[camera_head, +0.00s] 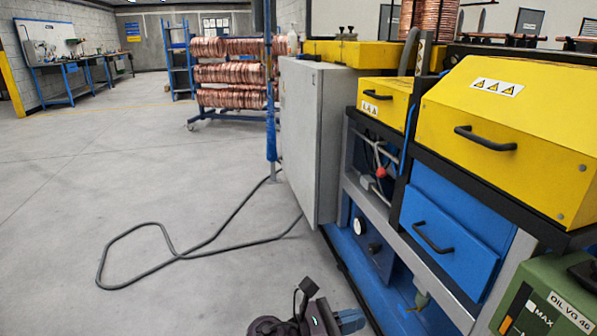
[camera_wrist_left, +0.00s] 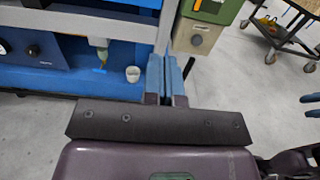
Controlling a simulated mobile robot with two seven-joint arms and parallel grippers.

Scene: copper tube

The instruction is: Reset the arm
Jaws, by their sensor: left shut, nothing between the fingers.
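My left gripper (camera_head: 350,321) is at the bottom of the head view, low over the floor beside the machine's blue base. In the left wrist view its two blue-grey fingers (camera_wrist_left: 166,78) are together, with nothing held between them. Two blue fingertips (camera_wrist_left: 312,105) show at the right edge of the left wrist view, cut off by the frame. They look like part of my right gripper, which is not in the head view.
A machine with yellow covers (camera_head: 510,125), a blue drawer (camera_head: 450,235) and a grey cabinet (camera_head: 310,140) stands close on the right. A green oil unit (camera_head: 545,305) is at lower right. A black cable (camera_head: 180,257) lies on open floor. A copper coil rack (camera_head: 230,75) stands behind.

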